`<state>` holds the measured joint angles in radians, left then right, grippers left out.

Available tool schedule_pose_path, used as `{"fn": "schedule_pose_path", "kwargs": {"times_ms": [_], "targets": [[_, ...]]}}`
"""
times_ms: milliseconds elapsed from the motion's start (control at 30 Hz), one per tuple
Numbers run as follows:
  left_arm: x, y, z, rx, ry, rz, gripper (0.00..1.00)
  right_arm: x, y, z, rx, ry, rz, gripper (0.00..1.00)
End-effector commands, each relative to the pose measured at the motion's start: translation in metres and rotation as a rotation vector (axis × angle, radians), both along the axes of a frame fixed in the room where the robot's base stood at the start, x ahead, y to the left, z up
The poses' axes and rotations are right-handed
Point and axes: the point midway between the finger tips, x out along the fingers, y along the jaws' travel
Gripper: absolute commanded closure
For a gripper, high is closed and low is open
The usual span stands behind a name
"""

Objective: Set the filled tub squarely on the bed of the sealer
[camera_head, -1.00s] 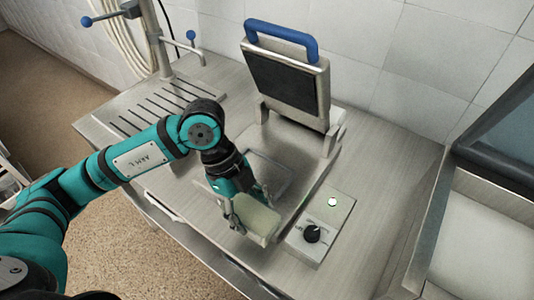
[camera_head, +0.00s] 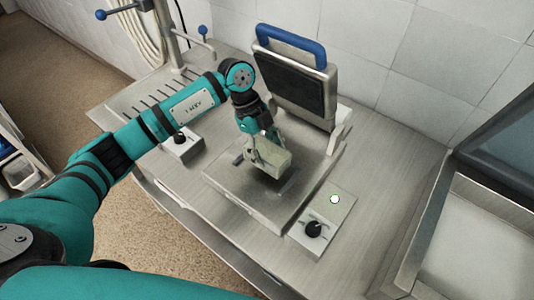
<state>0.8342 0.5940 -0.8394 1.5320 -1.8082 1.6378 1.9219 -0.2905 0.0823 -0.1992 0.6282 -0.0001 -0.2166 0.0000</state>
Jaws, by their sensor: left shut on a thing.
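The tub (camera_head: 271,159) is a small pale greenish container in my left gripper. My left gripper (camera_head: 259,150) is shut on it from the far-left side. The tub is over the sealer's metal bed (camera_head: 240,192), and a dark shadow lies below it; I cannot tell if it touches the bed. Its contents are too small to make out. The sealer's lid (camera_head: 297,82) stands raised behind the bed, with a dark inner plate and a blue handle (camera_head: 290,42) on top. My right gripper is not in view.
A control box with a black knob and lit button (camera_head: 313,230) is right of the bed. Another knob box (camera_head: 182,147) is left. A slotted drain area and blue-knobbed stand are behind left. A steel basin (camera_head: 480,225) is at the right. The counter between is clear.

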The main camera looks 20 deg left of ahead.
Motion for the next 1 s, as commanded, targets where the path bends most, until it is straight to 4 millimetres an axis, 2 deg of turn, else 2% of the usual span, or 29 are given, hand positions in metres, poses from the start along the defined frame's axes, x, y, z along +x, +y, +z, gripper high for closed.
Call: {"fn": "schedule_pose_path", "kwargs": {"times_ms": [67, 367, 700, 733, 900, 1000], "targets": [[0.007, 0.000, 0.001, -0.002, -0.001, 0.001, 0.90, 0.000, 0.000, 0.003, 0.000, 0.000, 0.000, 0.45], [0.006, 0.000, -0.032, -0.002, 0.001, 0.001, 0.90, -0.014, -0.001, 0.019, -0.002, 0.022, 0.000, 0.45], [0.006, 0.001, -0.037, 0.000, -0.001, -0.001, 0.90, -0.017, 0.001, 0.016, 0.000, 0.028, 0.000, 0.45], [0.006, 0.001, -0.038, 0.000, 0.000, 0.000, 0.41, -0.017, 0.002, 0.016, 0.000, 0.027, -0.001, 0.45], [0.005, 0.001, -0.037, 0.000, 0.000, 0.000, 0.19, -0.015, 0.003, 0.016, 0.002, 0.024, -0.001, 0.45], [0.005, 0.001, -0.037, 0.000, 0.000, 0.000, 0.19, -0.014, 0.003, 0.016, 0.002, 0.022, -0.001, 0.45]]}}
